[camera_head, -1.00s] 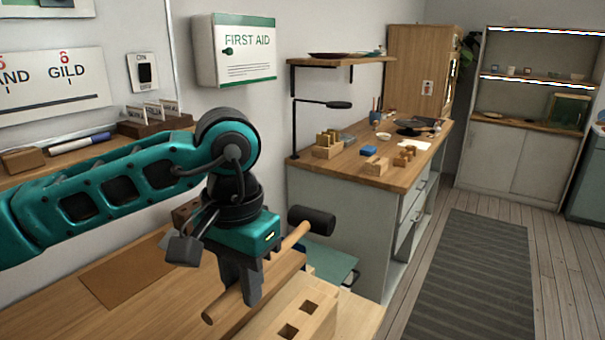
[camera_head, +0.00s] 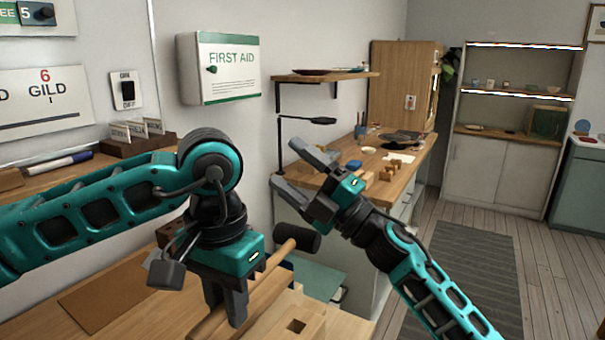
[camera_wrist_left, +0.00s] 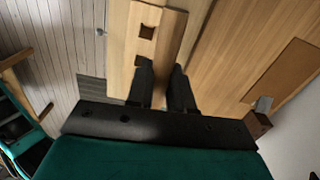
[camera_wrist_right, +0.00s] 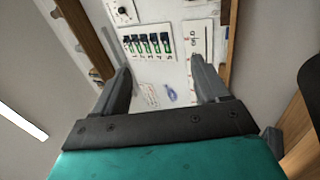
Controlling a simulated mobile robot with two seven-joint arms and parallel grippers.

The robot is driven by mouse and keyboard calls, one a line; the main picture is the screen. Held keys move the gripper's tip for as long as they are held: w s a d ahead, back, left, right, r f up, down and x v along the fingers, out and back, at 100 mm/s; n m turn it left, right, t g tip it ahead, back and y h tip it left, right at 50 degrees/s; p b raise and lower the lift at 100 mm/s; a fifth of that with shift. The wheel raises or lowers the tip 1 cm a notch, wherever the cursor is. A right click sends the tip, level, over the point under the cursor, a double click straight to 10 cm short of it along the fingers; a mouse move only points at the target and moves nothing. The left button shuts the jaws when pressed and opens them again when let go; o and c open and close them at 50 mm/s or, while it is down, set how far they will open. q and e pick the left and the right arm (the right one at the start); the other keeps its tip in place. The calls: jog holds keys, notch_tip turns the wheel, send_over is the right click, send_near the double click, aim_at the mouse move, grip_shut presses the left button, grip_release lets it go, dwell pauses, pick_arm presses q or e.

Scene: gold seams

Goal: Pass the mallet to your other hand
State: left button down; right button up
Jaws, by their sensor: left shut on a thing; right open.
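The mallet has a black head (camera_head: 298,236) and a pale wooden handle (camera_head: 268,266). My left gripper (camera_head: 228,310) is shut on the handle and holds the mallet over the workbench, its head to the upper right.
The wooden workbench (camera_head: 95,300) lies below, with a block with square holes (camera_head: 310,322) near the mallet. A first aid box (camera_head: 228,88) hangs on the wall. A side counter (camera_head: 405,178) with small items stands behind my right gripper.

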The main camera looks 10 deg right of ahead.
jog(key=s+a+r+n+g+y, duration=0.2)
jog(key=a+n+g, duration=0.4)
jog(key=n+g, duration=0.25)
jog(key=n+g+h, duration=0.4)
jog(key=n+h, duration=0.7)
jog(key=h, duration=0.6)
send_near(281, 225)
jog(key=x, duration=1)
jog(key=shift+w+a+f, duration=0.1)
jog(key=shift+a+f, duration=0.05)
jog(key=shift+f, duration=0.15)
jog(key=shift+c, duration=0.5)
